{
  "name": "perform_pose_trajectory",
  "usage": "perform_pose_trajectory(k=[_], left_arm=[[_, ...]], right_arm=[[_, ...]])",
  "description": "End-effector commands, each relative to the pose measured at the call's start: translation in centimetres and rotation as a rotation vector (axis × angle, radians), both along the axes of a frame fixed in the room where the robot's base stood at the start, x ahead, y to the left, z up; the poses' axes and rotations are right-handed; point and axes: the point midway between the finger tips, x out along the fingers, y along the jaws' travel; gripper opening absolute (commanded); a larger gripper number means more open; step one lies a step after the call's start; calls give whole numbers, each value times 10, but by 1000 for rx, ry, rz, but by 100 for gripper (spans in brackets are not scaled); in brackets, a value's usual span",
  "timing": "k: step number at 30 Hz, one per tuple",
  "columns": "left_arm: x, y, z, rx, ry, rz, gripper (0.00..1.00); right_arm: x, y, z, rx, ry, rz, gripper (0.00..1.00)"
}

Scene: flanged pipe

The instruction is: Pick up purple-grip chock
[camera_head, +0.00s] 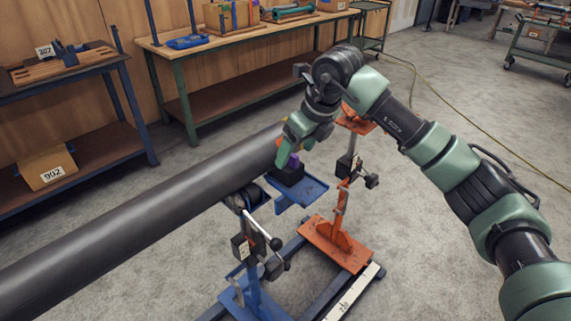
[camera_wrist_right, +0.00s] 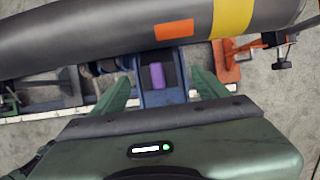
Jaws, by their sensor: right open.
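The purple-grip chock (camera_head: 288,173) is a dark block with a purple grip on top. It sits on the blue tray (camera_head: 313,191) of the blue stand, beside the pipe's end. My right gripper (camera_head: 290,150) is over the chock and hides part of it. In the right wrist view the purple grip (camera_wrist_right: 157,76) shows between the two green fingers of my open right gripper (camera_wrist_right: 163,76), with gaps on both sides. I cannot tell whether the fingers are level with the chock. My left gripper is not in view.
A long dark pipe (camera_head: 130,214) runs close to the chock; the wrist view shows its orange patch (camera_wrist_right: 175,29) and yellow band (camera_wrist_right: 232,17). An orange stand (camera_head: 335,243) is behind the blue stand (camera_head: 252,285). Workbenches (camera_head: 180,85) line the wall.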

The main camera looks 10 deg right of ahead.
Motion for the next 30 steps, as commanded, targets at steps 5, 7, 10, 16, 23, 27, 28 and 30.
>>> perform_pose_trajectory(k=[5, 7, 10, 16, 23, 27, 28, 30], left_arm=[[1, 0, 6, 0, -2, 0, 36], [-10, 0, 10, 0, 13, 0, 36], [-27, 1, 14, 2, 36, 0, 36], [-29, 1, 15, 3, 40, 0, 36], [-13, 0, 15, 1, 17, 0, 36], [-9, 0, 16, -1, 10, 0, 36], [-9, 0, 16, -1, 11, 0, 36], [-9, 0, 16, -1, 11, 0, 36]], right_arm=[[8, 6, -17, 2, 2, 1, 75], [14, 8, -24, 3, 4, 2, 75], [23, 13, -37, 3, 4, 2, 75], [29, 16, -56, 3, 0, 2, 75], [29, 16, -57, 2, -1, 2, 72], [29, 16, -57, 2, -1, 2, 33], [29, 16, -57, 2, -1, 2, 24], [29, 16, -57, 2, -1, 2, 5]])
